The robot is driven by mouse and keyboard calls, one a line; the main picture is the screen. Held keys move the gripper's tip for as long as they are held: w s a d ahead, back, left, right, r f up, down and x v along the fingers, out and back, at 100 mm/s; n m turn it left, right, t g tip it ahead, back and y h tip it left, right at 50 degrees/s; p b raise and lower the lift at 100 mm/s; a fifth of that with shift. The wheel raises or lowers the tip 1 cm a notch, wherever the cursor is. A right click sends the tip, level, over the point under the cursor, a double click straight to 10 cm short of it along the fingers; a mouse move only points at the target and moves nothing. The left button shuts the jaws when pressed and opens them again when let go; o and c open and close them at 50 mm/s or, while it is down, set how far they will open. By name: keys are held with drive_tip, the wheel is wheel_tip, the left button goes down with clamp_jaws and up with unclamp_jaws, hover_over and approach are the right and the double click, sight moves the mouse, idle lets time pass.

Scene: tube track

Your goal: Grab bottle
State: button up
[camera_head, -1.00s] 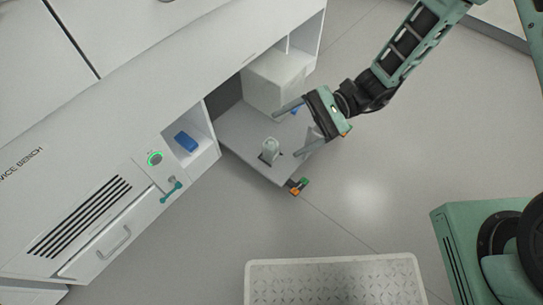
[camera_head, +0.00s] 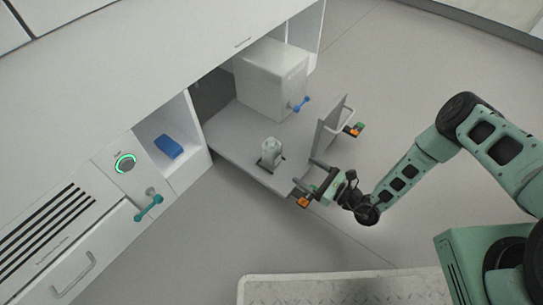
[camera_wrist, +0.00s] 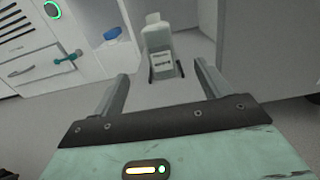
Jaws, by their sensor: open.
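A pale grey-white bottle (camera_head: 270,151) stands upright in a dark holder on a pulled-out grey shelf (camera_head: 235,140) of the bench. My gripper (camera_head: 306,173) is at the shelf's front edge, to the right of and below the bottle in the head view. The gripper is open and empty, apart from the bottle. In the wrist view the bottle (camera_wrist: 158,46), with a label on its front, stands ahead, between the directions of the two spread fingers (camera_wrist: 157,85).
A white box (camera_head: 270,80) with a blue handle (camera_head: 300,104) stands behind the bottle. An upright grey panel (camera_head: 331,124) is at the shelf's right end. A blue item (camera_head: 168,146) lies in a cubby at left. A textured platform (camera_head: 340,288) is at the bottom; floor at right is clear.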

sight(278, 154)
drive_tip(key=b+x, duration=0.4)
drive_tip(key=x, duration=0.4)
drive_tip(key=shift+w+a+f, duration=0.1)
drive_tip(key=shift+a+f, duration=0.05)
drive_tip(key=shift+w+a, duration=0.35)
drive_tip(key=shift+a, duration=0.05)
drive_tip(key=b+x, duration=0.4)
drive_tip(key=shift+w+a, duration=0.1)
drive_tip(key=shift+a, duration=0.15)
drive_tip(key=shift+w+a+r, duration=0.25)
drive_tip(key=shift+a, duration=0.05)
drive_tip(key=c, duration=1.2)
